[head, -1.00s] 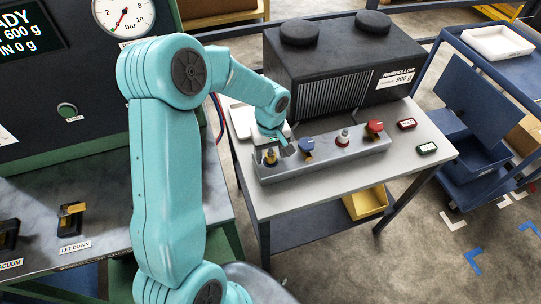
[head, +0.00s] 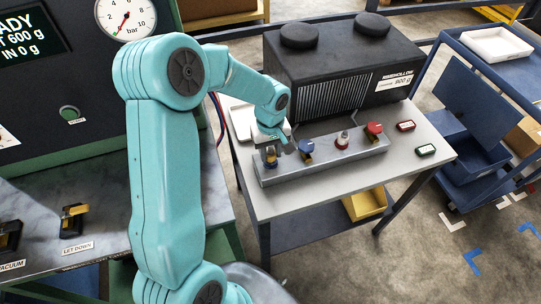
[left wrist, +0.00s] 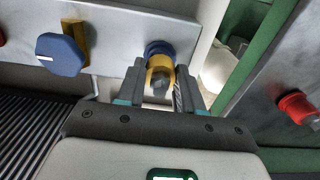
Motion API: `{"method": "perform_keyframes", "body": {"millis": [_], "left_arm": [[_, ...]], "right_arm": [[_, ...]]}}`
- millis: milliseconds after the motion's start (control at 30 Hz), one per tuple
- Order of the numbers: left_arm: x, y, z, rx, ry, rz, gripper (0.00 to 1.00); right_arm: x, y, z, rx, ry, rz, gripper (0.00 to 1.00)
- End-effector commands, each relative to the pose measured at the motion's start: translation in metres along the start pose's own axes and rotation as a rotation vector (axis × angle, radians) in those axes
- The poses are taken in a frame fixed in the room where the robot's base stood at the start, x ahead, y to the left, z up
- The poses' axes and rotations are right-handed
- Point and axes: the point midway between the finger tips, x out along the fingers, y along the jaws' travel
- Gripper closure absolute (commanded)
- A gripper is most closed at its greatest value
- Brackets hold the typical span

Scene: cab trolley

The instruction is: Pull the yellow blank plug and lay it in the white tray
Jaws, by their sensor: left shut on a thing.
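The yellow blank plug (head: 271,156) is at the left end of the grey metal block on the table. In the left wrist view the plug (left wrist: 160,69) is between my fingers, against a blue ring. My left gripper (head: 275,148) is shut on it; the fingers (left wrist: 160,80) lie on both sides. I cannot tell whether the plug has moved out of its socket. A white tray (head: 238,119) is on the table behind my left gripper, partly hidden by my arm. My right gripper is not in view.
On the block (head: 325,162) are a blue knob (head: 306,146), a red-ringed fitting (head: 342,141) and a red knob (head: 374,129). A black unit (head: 340,65) stands behind. Another white tray (head: 498,44) is on the blue trolley.

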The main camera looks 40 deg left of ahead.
Motion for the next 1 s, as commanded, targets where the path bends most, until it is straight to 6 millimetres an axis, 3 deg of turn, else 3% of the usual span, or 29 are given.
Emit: {"method": "perform_keyframes", "body": {"millis": [1000], "left_arm": [[-0.042, 0.0, 0.0, 0.002, 0.0, -0.001, 1.0]], "right_arm": [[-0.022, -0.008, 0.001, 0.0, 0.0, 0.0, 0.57]]}}
